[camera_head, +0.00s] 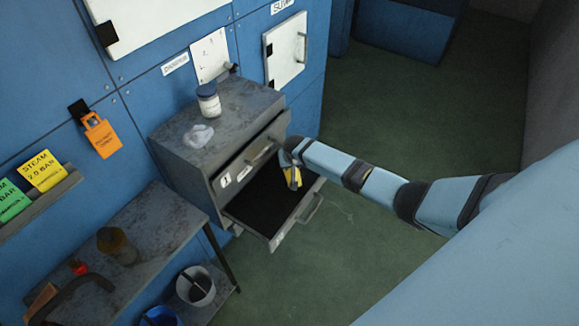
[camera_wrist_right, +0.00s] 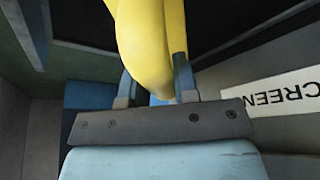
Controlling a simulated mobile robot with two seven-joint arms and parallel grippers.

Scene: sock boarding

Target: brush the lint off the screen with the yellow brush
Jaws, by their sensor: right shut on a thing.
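The yellow brush (camera_head: 292,179) is in my right gripper (camera_head: 290,160), over the right part of the pulled-out lower drawer. In the right wrist view the brush's yellow body (camera_wrist_right: 150,30) stands between the two fingers of the right gripper (camera_wrist_right: 157,90), which is shut on it. The dark screen (camera_head: 258,200) lies in the open drawer. I cannot make out lint on it at this size, nor whether the bristles touch it. A label reading "CREEN" (camera_wrist_right: 285,92) shows in the wrist view. My left gripper is not in view.
The drawer belongs to a grey cabinet (camera_head: 180,165); an upper drawer (camera_head: 250,160) is slightly out. On top are a white jar (camera_head: 208,102) and a pale crumpled clump (camera_head: 198,135). A bench (camera_head: 160,225) stands lower left. The green floor (camera_head: 430,85) at right is clear.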

